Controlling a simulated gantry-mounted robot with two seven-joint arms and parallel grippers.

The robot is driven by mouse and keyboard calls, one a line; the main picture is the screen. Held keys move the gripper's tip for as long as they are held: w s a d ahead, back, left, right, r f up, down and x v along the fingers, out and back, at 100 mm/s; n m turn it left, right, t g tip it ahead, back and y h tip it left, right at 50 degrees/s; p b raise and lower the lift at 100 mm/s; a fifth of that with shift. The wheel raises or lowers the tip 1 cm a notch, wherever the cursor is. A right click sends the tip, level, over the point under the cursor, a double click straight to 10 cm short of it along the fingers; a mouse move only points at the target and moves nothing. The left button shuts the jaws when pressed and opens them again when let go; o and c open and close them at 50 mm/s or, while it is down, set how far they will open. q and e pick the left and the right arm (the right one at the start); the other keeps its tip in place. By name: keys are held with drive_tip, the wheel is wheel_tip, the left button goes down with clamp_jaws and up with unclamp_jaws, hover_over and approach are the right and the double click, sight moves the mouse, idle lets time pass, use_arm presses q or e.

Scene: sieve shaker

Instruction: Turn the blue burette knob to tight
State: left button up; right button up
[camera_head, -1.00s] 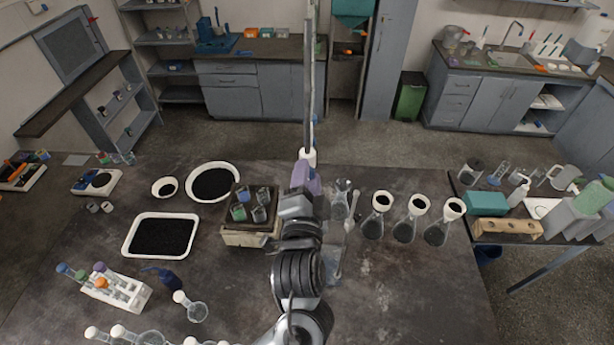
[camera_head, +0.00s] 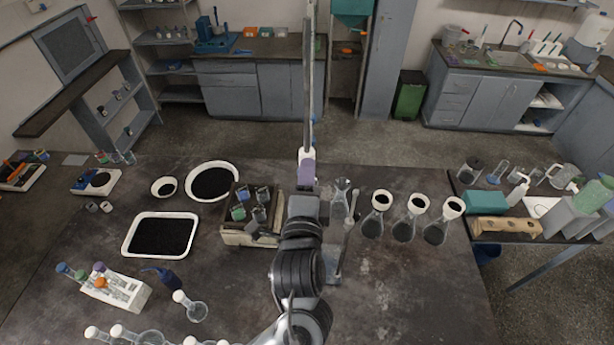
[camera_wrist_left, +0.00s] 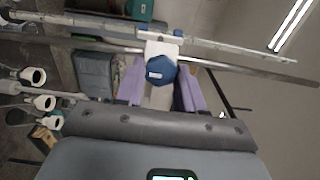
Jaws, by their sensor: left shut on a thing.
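The burette (camera_head: 308,90) stands upright at the middle of the bench, in front of my left arm. Its blue knob (camera_wrist_left: 160,69) shows in the left wrist view, on a white stopcock body (camera_wrist_left: 158,48) across the burette tube. My left gripper (camera_head: 306,172) is at the stopcock, with its purple fingers pointing away from the head camera. In the left wrist view the fingers (camera_wrist_left: 161,87) lie on both sides of the blue knob, shut on it. My gripper and wrist hide the knob in the head view. My right gripper is not in view.
A sieve shaker block with coloured-lid jars (camera_head: 241,232) stands close to the left of my arm. Flasks with funnels (camera_head: 408,224) stand to the right. A black-filled tray (camera_head: 161,236) and a tube rack (camera_head: 118,289) lie left. The right front of the bench is clear.

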use_arm(q)
drive_tip(key=o, duration=1)
drive_tip(key=shift+s, duration=0.15)
drive_tip(key=s+b, duration=0.1)
drive_tip(key=s, duration=0.9)
drive_tip(key=shift+s+a, duration=0.3)
drive_tip(key=shift+a, duration=0.05)
